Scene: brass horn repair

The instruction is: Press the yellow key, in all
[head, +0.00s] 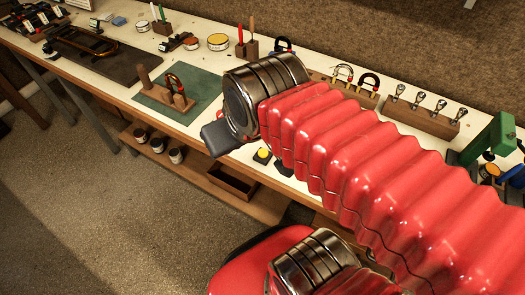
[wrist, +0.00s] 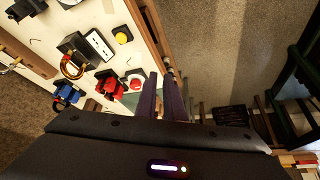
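The yellow key (head: 263,153) is a round yellow button on a small black base at the bench's front edge. In the head view it shows just below my arm's metal collar. In the wrist view the yellow key (wrist: 122,34) is at the upper middle, ahead and to the left of the fingertips, with nothing touching it. My gripper (wrist: 161,74) has two dark parallel fingers with a narrow gap between them and nothing held. In the head view my gripper (head: 222,136) shows only as a dark shape beyond the collar; its fingers cannot be made out.
A red button (wrist: 136,81) on a pale base is close left of the fingertips. A black box with a white socket panel (wrist: 98,45) and a red clamp (wrist: 110,86) stand on the bench. A green mat (head: 196,92) lies farther along. Open floor (wrist: 215,50) is to the right.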

